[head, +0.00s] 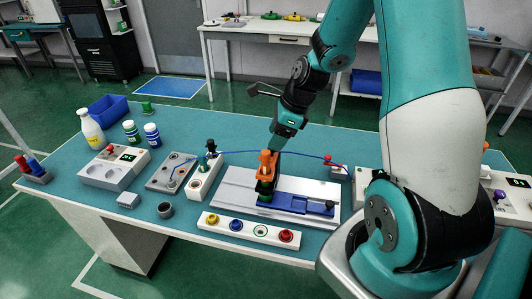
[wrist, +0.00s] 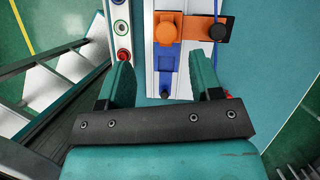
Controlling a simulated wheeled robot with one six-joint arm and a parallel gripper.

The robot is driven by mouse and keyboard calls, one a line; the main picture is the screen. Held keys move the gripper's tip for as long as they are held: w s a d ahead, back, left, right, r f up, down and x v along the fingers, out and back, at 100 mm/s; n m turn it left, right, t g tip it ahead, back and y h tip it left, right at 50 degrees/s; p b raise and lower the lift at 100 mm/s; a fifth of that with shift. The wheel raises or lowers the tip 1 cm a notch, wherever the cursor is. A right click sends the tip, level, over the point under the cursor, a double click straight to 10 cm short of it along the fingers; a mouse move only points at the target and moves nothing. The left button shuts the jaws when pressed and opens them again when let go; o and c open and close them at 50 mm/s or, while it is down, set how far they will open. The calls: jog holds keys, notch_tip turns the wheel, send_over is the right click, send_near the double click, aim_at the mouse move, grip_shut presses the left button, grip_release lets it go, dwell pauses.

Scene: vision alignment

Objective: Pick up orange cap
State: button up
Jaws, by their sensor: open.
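The orange cap (wrist: 167,28) is a rounded orange piece on an orange bracket (wrist: 195,26) at the top of the wrist view, beside a black knob (wrist: 217,32). In the head view the orange cap (head: 267,156) seems to sit atop the upright orange bracket (head: 267,170) on the blue slide. In the head view my gripper (head: 279,140) hangs just above and behind the orange bracket. Its fingertips are hard to make out there.
The blue slide (head: 296,203) lies on a pale rail plate (head: 235,188). A white strip (head: 248,229) with several coloured round pieces lies in front. A blue cable (head: 235,152) runs behind the bracket.

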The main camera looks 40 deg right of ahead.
aim_at(267, 152)
jog(key=shift+w+d+p+x, duration=0.15)
jog(key=shift+p+x, duration=0.4)
jog(key=shift+x, duration=1.1)
jog(key=shift+w+d+p+x, duration=0.15)
jog(key=shift+p+x, duration=0.35)
jog(key=shift+x, duration=1.15)
jog(key=shift+s, duration=0.1)
jog(key=shift+c, duration=0.4)
jog(key=c, duration=0.9)
